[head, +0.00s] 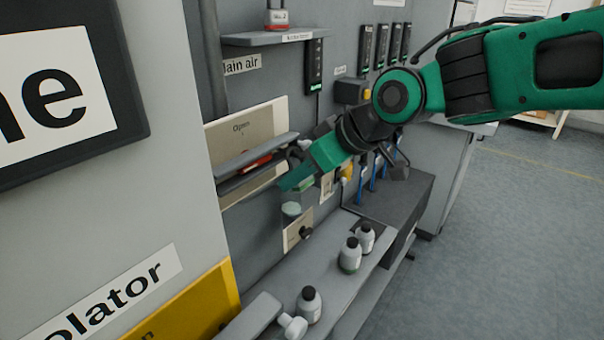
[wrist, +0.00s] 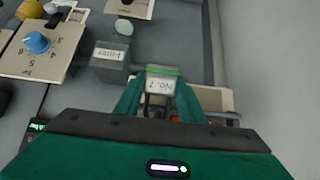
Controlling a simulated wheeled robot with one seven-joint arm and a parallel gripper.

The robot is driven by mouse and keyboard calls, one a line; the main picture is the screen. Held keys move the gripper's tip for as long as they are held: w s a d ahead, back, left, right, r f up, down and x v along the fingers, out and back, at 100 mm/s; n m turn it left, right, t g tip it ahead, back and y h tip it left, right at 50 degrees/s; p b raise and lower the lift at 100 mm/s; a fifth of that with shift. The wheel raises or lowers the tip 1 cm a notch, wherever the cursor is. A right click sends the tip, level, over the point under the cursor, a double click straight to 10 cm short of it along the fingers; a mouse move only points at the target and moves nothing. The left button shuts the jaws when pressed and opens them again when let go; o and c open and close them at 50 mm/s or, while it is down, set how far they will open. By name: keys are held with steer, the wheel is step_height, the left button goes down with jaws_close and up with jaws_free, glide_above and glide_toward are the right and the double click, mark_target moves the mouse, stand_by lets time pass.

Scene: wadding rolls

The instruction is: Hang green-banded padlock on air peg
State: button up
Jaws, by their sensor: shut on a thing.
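My gripper (wrist: 152,98) is shut on a grey padlock (wrist: 160,86) with a green band across its end and a white label reading "No. 7". The padlock's dark shackle lies between the fingers, partly hidden. In the head view my gripper (head: 290,182) is in front of the wall panel, below and right of the "Main air" label (head: 242,65). The padlock is mostly hidden there by the fingers. I cannot make out a peg marked for air in either view.
A beige "Open" plate (head: 235,135) with a grey bar and red part is left of the gripper. Several bottles stand on the grey ledge (head: 335,240). Floor at right is clear.

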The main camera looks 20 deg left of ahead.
steer(key=o, duration=1.2)
steer(key=v, duration=1)
steer(key=w+d+f+m+h, duration=0.1)
steer(key=d+f+m+h, duration=0.3)
steer(key=d, duration=1.1)
steer(key=w+d+f+m+h, duration=0.15)
steer(key=d+f+m, duration=0.45)
steer(key=d, duration=1)
steer(key=s+d+f+m+g, duration=0.1)
steer(key=s+d+f+m, duration=0.2)
steer(key=s+d, duration=0.3)
steer(key=s+d+f+m+g+h, duration=0.1)
steer(key=s+d+f+m, duration=0.2)
steer(key=s+d, duration=0.3)
steer(key=s+d+f+m+g+h, duration=0.1)
steer(key=s+d+f+m, duration=0.2)
steer(key=s+d, duration=0.3)
steer(key=shift+s+m+g+h, duration=0.3)
steer(key=shift+s+m, duration=0.1)
steer(key=shift+s, duration=0.9)
